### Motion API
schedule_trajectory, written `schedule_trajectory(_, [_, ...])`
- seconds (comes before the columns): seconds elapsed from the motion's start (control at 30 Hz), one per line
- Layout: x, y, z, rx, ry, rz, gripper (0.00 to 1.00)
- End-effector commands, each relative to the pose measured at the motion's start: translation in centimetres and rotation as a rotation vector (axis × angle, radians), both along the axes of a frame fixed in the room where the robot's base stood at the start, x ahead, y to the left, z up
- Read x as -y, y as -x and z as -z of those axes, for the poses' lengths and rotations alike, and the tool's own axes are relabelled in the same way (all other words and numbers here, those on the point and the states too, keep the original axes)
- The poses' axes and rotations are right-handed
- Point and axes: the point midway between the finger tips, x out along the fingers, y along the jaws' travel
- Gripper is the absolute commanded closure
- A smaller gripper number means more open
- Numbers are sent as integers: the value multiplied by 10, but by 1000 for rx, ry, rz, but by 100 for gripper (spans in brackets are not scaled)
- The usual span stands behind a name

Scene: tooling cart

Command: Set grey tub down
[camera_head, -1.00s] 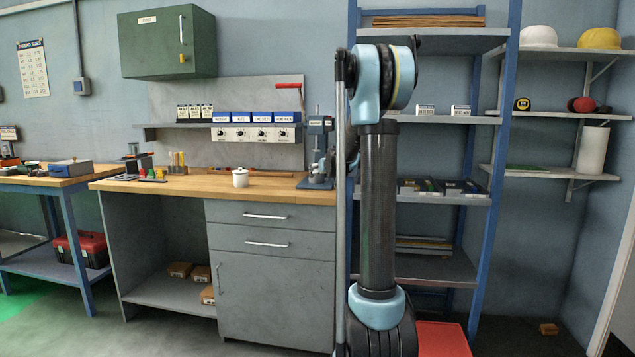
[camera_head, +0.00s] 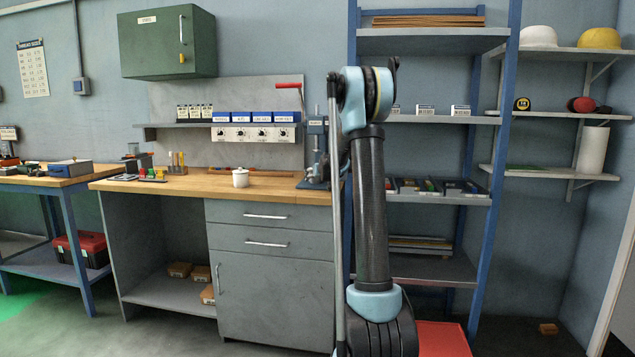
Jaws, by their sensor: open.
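I cannot pick out a grey tub for certain. Low grey bins (camera_head: 468,194) with coloured small parts stand on the middle shelf of the blue-framed rack, partly behind my arm. A small off-white lidded jar (camera_head: 240,178) stands upright on the wooden bench top. My arm rises through the middle of the view, in front of the rack. My gripper does not show clearly; the arm may hide it.
The wooden bench top (camera_head: 270,190) has clear room around the jar. A blue-grey press (camera_head: 317,150) stands at its right end. The rack's lower shelf (camera_head: 425,268) is mostly bare. A red box (camera_head: 443,340) is on the floor.

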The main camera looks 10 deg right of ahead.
Motion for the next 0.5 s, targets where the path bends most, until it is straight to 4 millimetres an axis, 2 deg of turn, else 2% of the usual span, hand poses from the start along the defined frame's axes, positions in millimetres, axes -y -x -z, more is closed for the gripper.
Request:
schedule_trajectory(0.2, [-2, -18, 8, 0, 1, 0, 20])
schedule_trajectory(0.5, [-2, -21, 9, 0, 1, 0, 20])
